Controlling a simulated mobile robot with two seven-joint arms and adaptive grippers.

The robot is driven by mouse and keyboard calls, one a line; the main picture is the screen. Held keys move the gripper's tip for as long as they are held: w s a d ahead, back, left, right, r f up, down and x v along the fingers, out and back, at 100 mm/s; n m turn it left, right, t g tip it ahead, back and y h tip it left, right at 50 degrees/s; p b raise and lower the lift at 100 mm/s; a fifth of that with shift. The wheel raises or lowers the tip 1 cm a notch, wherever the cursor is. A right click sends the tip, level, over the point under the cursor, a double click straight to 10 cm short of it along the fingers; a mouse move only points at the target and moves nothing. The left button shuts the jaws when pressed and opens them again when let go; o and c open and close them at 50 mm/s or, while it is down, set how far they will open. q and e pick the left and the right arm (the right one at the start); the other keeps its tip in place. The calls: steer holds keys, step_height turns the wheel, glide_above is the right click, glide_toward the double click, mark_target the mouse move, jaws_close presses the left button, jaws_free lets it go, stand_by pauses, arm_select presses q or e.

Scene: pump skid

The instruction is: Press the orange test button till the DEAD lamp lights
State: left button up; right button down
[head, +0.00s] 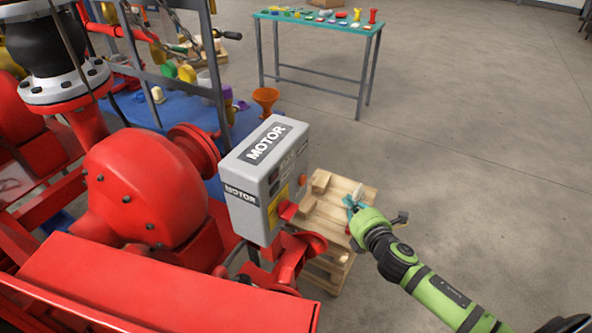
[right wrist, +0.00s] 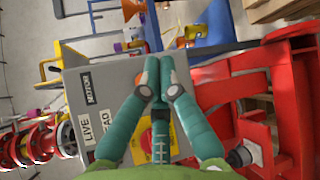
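The grey MOTOR box (head: 250,190) stands in the middle of the head view, its panel face turned to the right. A small orange button (head: 303,181) sticks out from that face. Beside it are a red handle (head: 288,210) and a yellow plate (head: 273,212). My right gripper (head: 351,203) is to the right of the box, apart from it. In the right wrist view its teal fingers (right wrist: 153,62) meet at the tips with nothing seen between them. LIVE (right wrist: 85,128) and DEAD labels show there, the DEAD one partly covered. I see no lit lamp. My left gripper is out of view.
A wooden pallet stack (head: 335,215) stands below my right gripper, right of the box. Red pump parts (head: 145,190) fill the left. A teal-topped bench (head: 330,22) with small items and an orange funnel (head: 265,97) are behind. The floor at right is clear.

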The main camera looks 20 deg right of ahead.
mark_target(303, 181)
steer(key=shift+w+a+r+n, duration=0.2)
steer(key=shift+r+n, duration=0.1)
steer(key=shift+r, duration=0.4)
steer(key=w+a, duration=0.6)
steer(key=shift+w+b, duration=0.3)
steer(key=shift+b, duration=0.15)
steer(key=shift+w, duration=0.1)
stand_by(1.1)
steer(key=shift+w+a, duration=0.2)
steer(key=shift+w, duration=0.05)
